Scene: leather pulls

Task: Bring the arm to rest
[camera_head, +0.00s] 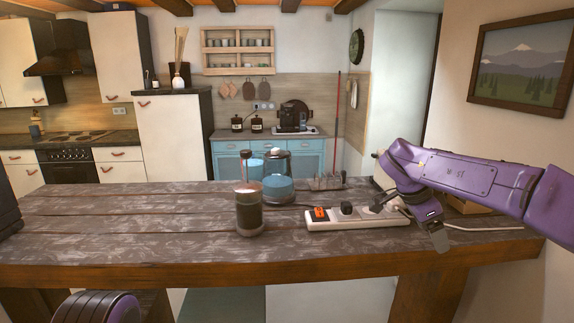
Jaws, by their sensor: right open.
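My purple right arm comes in from the right, over the right end of the wooden counter (120,225). My right gripper (420,218) is open and tilted down, close to the right end of a white power strip (330,224). I cannot tell whether it touches the strip or a plug there. No held object shows in it. My left gripper is out of view; a purple part of my body shows at the bottom left.
A white cable (485,228) runs right. The counter's left half is mostly clear.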

